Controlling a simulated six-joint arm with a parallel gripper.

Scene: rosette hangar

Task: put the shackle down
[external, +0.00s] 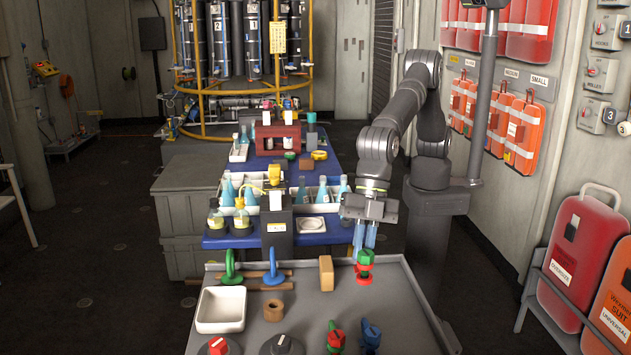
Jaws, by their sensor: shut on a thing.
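My gripper (364,246) is above the far right part of the grey tray-like bench (405,315), with its pale blue fingers pointing down. A small red and green thing, which I take to be the shackle (364,268), is at the fingertips, and the gripper is shut on it. Its upper part is partly hidden by the fingers. The shackle appears upright and close to the bench top. I cannot tell if it touches the surface.
A tan block (326,273) stands just left of the shackle. Green (230,267) and blue (273,267) upright pieces, a white bin (221,309) and a brown ring (273,310) are further left. Red-green (336,336) and blue (371,334) pieces stand in front. Bare bench lies to the right.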

